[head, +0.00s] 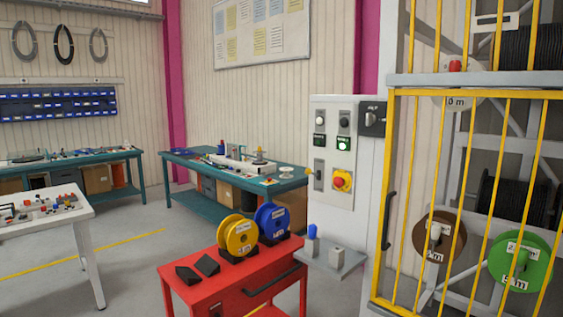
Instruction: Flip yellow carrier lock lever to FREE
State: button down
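A grey control panel (331,150) stands right of centre. At its lower left is a small grey plate (319,180) with a yellow-orange knob (308,172) sticking out to the left; this looks like a lever end, but its label and position are too small to read. I cannot tell for certain that it is the carrier lock lever. A yellow reel (237,233) stands upright in a black holder on the red cart (245,272), beside a blue reel (272,222). My gripper is not in view.
The panel also carries a red stop button (339,182) on yellow and a lit green button (344,145). A grey shelf (335,262) juts out below it. A yellow barred gate (385,200) closes the reel rack at right. Floor at left is open beyond the white table (60,215).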

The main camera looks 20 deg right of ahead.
aim_at(308, 171)
jog(key=u, duration=0.65)
jog(key=i, duration=0.9)
jog(key=u, duration=0.55)
